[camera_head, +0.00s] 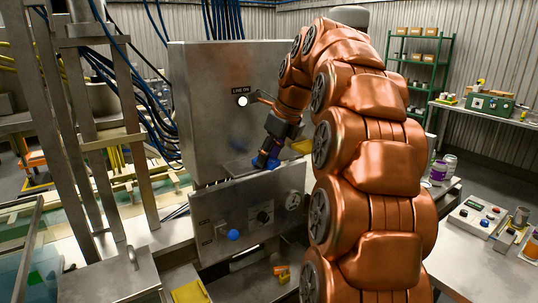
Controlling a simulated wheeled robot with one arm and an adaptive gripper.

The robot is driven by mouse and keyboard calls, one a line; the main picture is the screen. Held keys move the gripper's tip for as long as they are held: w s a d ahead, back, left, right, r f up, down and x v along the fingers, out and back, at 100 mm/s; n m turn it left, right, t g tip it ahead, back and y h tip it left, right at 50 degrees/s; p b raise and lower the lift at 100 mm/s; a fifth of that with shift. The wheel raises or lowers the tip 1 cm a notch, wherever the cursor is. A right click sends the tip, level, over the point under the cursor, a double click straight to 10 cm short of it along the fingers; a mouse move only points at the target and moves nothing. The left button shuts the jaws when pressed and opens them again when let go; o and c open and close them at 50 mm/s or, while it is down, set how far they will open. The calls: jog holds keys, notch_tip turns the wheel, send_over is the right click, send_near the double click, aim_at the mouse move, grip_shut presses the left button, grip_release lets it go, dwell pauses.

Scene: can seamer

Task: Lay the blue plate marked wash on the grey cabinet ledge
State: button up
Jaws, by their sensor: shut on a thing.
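My gripper (268,153) is at the end of my copper-coloured arm, low in front of the grey cabinet (205,105). It is shut on a small blue thing (265,163), which appears to be the blue plate. The mark on it cannot be read at this size, and my gripper hides part of it. The grey cabinet ledge (238,171) juts out below the upper cabinet face. The blue thing is at or just above the ledge's right part; whether they touch cannot be told.
A yellow piece (302,146) is right of my gripper. A yellow tray (190,292) is at the bottom. Blue cables (150,110) hang at left.

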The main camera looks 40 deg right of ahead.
aim_at(275, 162)
jog(key=shift+f, duration=0.1)
jog(key=o, duration=0.9)
jog(key=shift+o, duration=0.2)
jog(key=shift+s+d+r, duration=0.1)
jog(key=shift+r, duration=0.4)
jog(key=shift+b+v, duration=0.7)
jog(key=shift+v, duration=1.3)
jog(key=a+p+v, duration=0.1)
jog(key=p+v, duration=0.4)
jog(key=v, duration=0.2)
jog(key=shift+d+p, duration=0.4)
jog(key=shift+d, duration=0.05)
jog(key=shift+r, duration=0.1)
